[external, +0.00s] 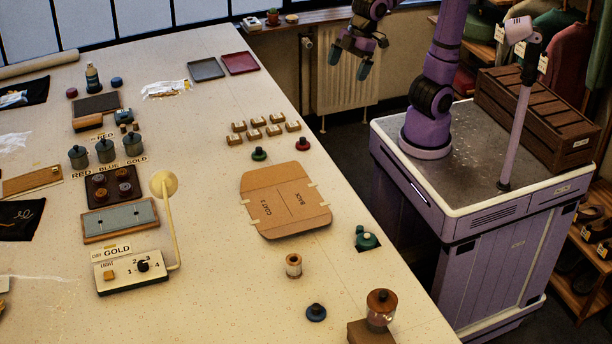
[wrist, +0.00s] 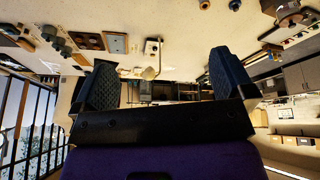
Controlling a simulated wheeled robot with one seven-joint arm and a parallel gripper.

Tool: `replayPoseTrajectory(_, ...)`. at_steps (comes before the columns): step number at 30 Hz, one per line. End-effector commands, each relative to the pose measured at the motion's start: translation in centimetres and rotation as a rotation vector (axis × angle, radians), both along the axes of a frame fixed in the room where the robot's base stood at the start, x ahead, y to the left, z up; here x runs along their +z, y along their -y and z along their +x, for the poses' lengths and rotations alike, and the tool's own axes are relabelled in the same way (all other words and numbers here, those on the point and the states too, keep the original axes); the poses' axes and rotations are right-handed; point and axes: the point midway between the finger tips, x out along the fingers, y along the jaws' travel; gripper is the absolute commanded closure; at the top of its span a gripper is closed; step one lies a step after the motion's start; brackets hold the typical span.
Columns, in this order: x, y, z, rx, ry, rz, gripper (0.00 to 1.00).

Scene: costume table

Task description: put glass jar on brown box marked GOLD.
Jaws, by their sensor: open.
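A glass jar (external: 380,312) with a brown lid stands near the table's front right edge in the external view. A plain brown box (external: 368,333) is close beside it, cut by the bottom edge; I read no GOLD mark on it. A GOLD label (external: 117,250) stands behind a cream switch box at the left, and another GOLD label (external: 137,160) is by several grey lidded canisters (external: 105,150). My gripper (external: 350,64) is open and empty, off the table's far right side. Its two spread fingers (wrist: 153,82) show in the wrist view.
A brown cardboard pattern (external: 285,200) lies mid-table. A cream lamp (external: 166,186) rises at the left. A thread spool (external: 293,265), a dark blue knob (external: 316,312) and a green item (external: 366,238) stand near the jar. The strip left of the pattern is clear.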

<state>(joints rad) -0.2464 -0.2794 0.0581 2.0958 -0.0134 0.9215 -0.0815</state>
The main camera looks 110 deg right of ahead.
Motion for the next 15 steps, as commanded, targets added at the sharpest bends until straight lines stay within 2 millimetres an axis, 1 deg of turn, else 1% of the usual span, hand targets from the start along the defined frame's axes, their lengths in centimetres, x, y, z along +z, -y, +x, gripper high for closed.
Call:
replayPoseTrajectory(1, -0.1, 1.8, -1.9, -0.04, 0.008, 0.005, 0.0)
replayPoseTrajectory(3, -0.7, 4.0, -4.3, -0.095, 0.015, 0.014, 0.0)
replayPoseTrajectory(5, -1.3, 5.6, -6.4, -0.141, 0.021, 0.023, 0.0)
replayPoseTrajectory(6, -1.8, 6.7, -7.8, -0.171, 0.024, 0.028, 0.0)
replayPoseTrajectory(9, -3.2, 8.8, -11.2, -0.243, 0.034, 0.042, 0.0)
replayPoseTrajectory(12, -4.7, 10.3, -13.9, -0.303, 0.042, 0.056, 0.0)
replayPoseTrajectory(15, -5.9, 11.1, -15.9, -0.346, 0.046, 0.066, 0.0)
